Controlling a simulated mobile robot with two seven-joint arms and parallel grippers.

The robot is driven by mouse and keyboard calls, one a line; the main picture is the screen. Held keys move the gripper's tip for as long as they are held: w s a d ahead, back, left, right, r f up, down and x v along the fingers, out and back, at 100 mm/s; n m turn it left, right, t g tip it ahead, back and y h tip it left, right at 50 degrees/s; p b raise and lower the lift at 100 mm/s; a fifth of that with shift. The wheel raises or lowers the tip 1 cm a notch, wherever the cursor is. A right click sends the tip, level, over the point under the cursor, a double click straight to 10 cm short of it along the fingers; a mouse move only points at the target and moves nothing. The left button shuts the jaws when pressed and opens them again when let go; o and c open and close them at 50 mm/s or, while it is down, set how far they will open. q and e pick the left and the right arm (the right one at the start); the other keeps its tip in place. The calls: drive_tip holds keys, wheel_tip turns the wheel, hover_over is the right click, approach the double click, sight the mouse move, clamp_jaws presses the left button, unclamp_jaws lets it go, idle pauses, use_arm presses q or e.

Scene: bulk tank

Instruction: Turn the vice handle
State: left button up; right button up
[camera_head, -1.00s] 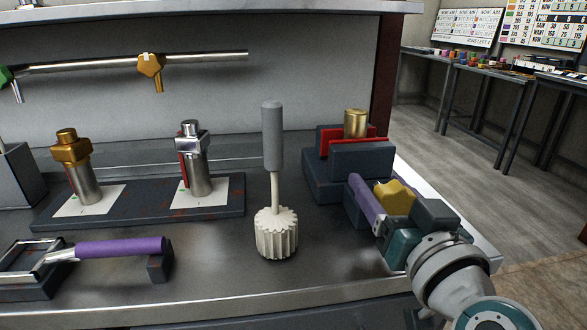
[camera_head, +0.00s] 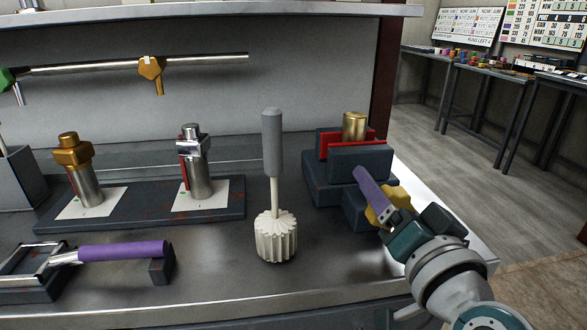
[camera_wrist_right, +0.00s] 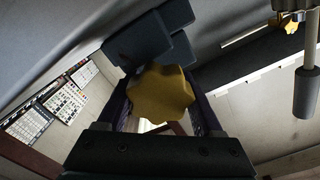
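The vice (camera_head: 360,163) is a dark blue-grey block with red jaws at the back right of the bench in the head view. A brass cylinder (camera_head: 355,126) stands upright between its jaws. The vice handle is a yellow star-shaped knob (camera_head: 385,208) on its near side, partly hidden by my gripper. My right gripper (camera_head: 379,199) has its purple fingers on either side of the knob. In the right wrist view the knob (camera_wrist_right: 160,95) fills the space between the fingers, so the gripper looks shut on it. My left gripper is not in view.
A grey-handled tool with a ribbed white base (camera_head: 276,235) stands left of my right gripper. A purple-handled lever (camera_head: 122,249) lies at the front left. Two clamped cylinders stand on a dark plate (camera_head: 140,211) behind. The bench front middle is clear.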

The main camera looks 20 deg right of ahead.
drive_tip(key=shift+o, duration=1.1)
drive_tip(key=shift+a+f, duration=0.1)
drive_tip(key=shift+f, duration=0.2)
drive_tip(key=shift+f, duration=0.1)
